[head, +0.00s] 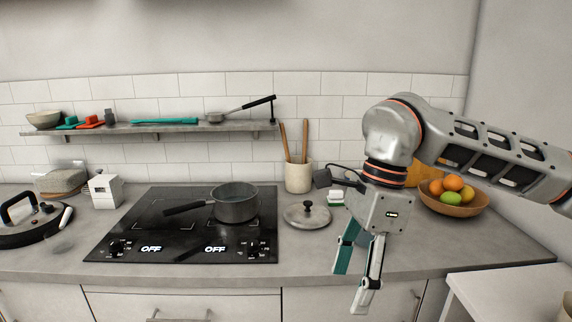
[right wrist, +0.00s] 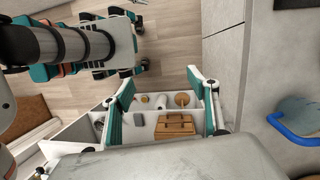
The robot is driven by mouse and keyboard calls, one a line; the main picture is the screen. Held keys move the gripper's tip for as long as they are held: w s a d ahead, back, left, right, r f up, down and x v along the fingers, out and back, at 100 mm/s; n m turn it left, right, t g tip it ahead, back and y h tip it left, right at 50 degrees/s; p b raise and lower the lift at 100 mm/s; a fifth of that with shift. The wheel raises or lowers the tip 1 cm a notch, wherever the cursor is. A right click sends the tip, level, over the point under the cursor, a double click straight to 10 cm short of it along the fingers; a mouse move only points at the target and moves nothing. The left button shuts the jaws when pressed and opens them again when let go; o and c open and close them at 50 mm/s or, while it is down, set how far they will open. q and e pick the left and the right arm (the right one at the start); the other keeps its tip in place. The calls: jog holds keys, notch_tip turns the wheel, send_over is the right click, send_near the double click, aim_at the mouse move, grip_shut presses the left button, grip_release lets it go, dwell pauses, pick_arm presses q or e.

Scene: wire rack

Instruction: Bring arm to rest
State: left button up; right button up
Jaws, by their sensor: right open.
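My right arm comes in from the right in the head view, bent at the elbow, with the gripper (head: 352,287) pointing down. The gripper hangs in front of the counter's front edge, to the right of the stove. Its two fingers with teal parts are apart and nothing is between them. In the right wrist view the fingers of the right gripper (right wrist: 160,92) are also spread, with floor and a white compartment tray (right wrist: 88,131) below them. My left gripper does not show in the head view.
A black stove (head: 150,222) carries a grey saucepan (head: 236,207). A pot lid (head: 307,216) lies close behind the gripper on the counter. A fruit bowl (head: 466,208) stands near the right forearm. A white side table (head: 510,290) is at lower right. A wall shelf (head: 160,128) runs behind.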

jog(key=s+a+m+g+y, duration=0.25)
jog(key=s+a+y, duration=0.35)
jog(key=a, duration=0.4)
jog(key=s+a+m+g+y, duration=0.1)
jog(key=s+a+g+y, duration=0.4)
jog(key=a, duration=0.4)
jog(key=w+d+f+m+t+y, duration=0.2)
jog(key=w+d+m+t+y, duration=0.15)
jog(key=w+m+t, duration=0.55)
jog(key=w+d+f+m+t+y, duration=0.2)
jog(key=w+d+m+t+y, duration=0.15)
jog(key=m+t, duration=1.05)
jog(key=w+d+f+m+t+h, duration=0.2)
jog(key=d+f+m+h, duration=0.2)
jog(key=f+m, duration=0.3)
jog(key=w+d+f+m+t+h, duration=0.1)
jog(key=d+f+m+h, duration=0.2)
jog(key=f+m+h, duration=0.3)
jog(key=s+d+f+m+g+h, duration=0.2)
jog(key=s+d+f+m, duration=0.1)
jog(key=f, duration=0.6)
jog(key=s+d+f+m+g+h, duration=0.2)
jog(key=s+d+f+m+h, duration=0.1)
jog(key=s+d+f, duration=0.3)
jog(key=s+d+f+m+g+h, duration=0.2)
jog(key=s+d+f+m, duration=0.3)
jog(key=f, duration=0.8)
jog(key=shift+s+d+h, duration=0.2)
jog(key=shift+s+h, duration=0.1)
jog(key=shift+s, duration=0.95)
